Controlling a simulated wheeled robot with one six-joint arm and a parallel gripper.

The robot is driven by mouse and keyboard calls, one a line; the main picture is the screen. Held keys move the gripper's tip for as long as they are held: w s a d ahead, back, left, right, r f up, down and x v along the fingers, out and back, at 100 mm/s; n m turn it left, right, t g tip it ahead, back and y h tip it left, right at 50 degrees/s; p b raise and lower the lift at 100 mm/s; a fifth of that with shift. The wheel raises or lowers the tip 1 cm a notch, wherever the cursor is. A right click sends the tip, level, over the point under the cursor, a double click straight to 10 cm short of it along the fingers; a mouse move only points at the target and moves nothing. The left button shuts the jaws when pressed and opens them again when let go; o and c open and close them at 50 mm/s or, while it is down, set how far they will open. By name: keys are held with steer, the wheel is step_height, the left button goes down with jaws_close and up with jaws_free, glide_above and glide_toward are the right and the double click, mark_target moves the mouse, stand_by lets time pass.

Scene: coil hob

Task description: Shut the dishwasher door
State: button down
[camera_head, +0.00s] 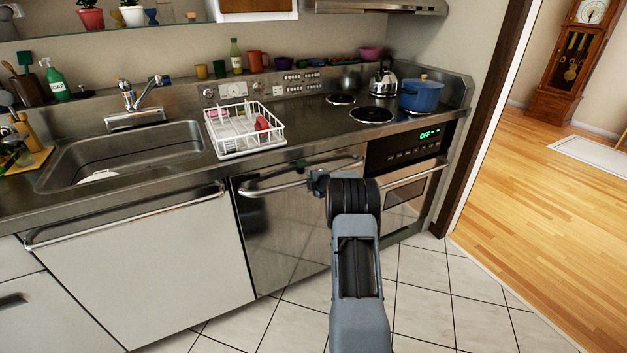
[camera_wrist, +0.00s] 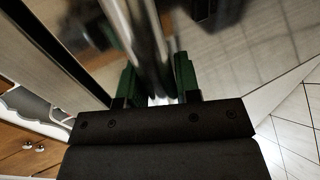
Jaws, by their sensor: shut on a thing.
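The dishwasher door (camera_head: 285,235) is a shiny steel front panel under the counter, between a white cabinet and the oven. It stands upright and looks flush or nearly flush; I cannot tell whether a small gap is left at its top. Its handle (camera_head: 270,188) is a long curved metal bar along the top. My gripper (camera_head: 318,182) is at the right part of this bar, with my arm hiding some of the door. In the wrist view, the green fingers of my gripper (camera_wrist: 156,82) are on either side of the bar (camera_wrist: 148,40), shut on it.
The white cabinet (camera_head: 140,270) is left of the dishwasher, and the oven (camera_head: 405,185) is right. On the counter above are a white dish rack (camera_head: 245,130), a sink (camera_head: 120,155), a blue pot (camera_head: 421,96) and a kettle (camera_head: 383,80). The tiled floor (camera_head: 425,280) in front is clear.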

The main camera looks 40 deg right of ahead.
steer(key=shift+w+a+r, duration=0.1)
steer(key=shift+w+r, duration=0.15)
steer(key=shift+r, duration=0.2)
steer(key=c, duration=0.8)
jaws_free()
steer(key=shift+w+f, duration=0.15)
steer(key=shift+c, duration=0.2)
steer(key=shift+f, duration=0.1)
steer(key=shift+s, duration=0.25)
steer(key=v, duration=1.3)
steer(key=shift+s, duration=0.25)
